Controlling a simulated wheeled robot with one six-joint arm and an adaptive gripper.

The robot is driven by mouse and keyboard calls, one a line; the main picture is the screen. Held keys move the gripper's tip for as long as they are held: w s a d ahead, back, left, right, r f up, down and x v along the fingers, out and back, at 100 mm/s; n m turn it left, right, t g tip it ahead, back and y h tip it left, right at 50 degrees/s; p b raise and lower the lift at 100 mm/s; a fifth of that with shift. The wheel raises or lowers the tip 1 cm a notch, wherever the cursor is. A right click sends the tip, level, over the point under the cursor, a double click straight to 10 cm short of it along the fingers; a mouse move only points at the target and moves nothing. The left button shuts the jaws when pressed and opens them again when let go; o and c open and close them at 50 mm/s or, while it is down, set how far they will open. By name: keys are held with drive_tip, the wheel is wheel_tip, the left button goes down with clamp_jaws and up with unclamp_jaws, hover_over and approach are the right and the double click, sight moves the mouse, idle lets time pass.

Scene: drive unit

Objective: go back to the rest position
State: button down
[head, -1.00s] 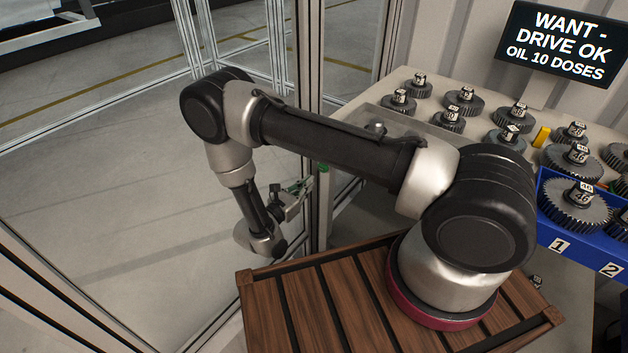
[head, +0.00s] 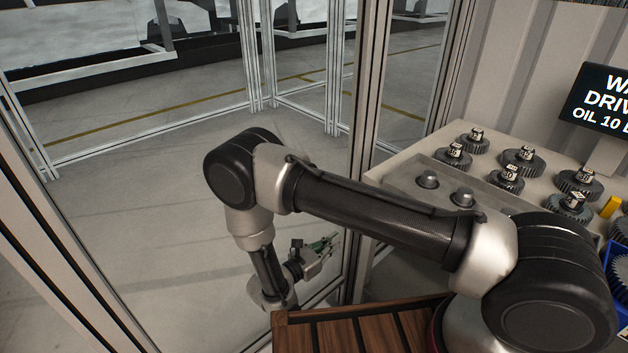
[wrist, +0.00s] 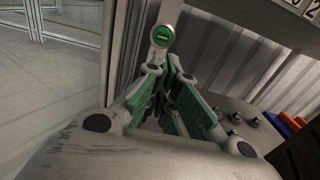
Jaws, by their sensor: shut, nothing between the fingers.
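My gripper (head: 326,244) is at the end of my folded arm, left of the bench in the head view. In the wrist view its green-padded fingers (wrist: 174,92) are close together, with nothing seen between them. It is apart from the bench and touches no object that I can see. A round green button (wrist: 162,36) on a pale post stands beyond the fingers in the wrist view.
The bench (head: 400,185) at right holds several dark gears (head: 523,160) with number tags. A sign (head: 598,104) stands behind, cut off by the picture's edge. Metal frame posts (head: 370,120) and clear panels stand close behind my arm. A blue bin (head: 620,268) is at the right edge.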

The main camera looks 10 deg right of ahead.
drive_tip(key=s+d+r+m+g+h, duration=0.1)
drive_tip(key=s+d+r+m+g, duration=0.1)
drive_tip(key=s+d+m+g, duration=0.35)
drive_tip(key=s+d+r+m+y, duration=0.5)
drive_tip(key=d+r+m, duration=0.1)
drive_tip(key=r, duration=0.8)
drive_tip(key=s+d+r+m+y, duration=0.5)
drive_tip(key=d+r+m, duration=0.1)
drive_tip(key=r, duration=0.7)
drive_tip(key=s+d+r+m+y, duration=0.5)
drive_tip(key=s+r+m, duration=0.1)
drive_tip(key=r, duration=0.8)
drive_tip(key=shift+d+r+m+g+y, duration=0.3)
drive_tip(key=shift+d+m+g, duration=0.1)
drive_tip(key=shift+m, duration=0.45)
drive_tip(key=shift+s, duration=0.1)
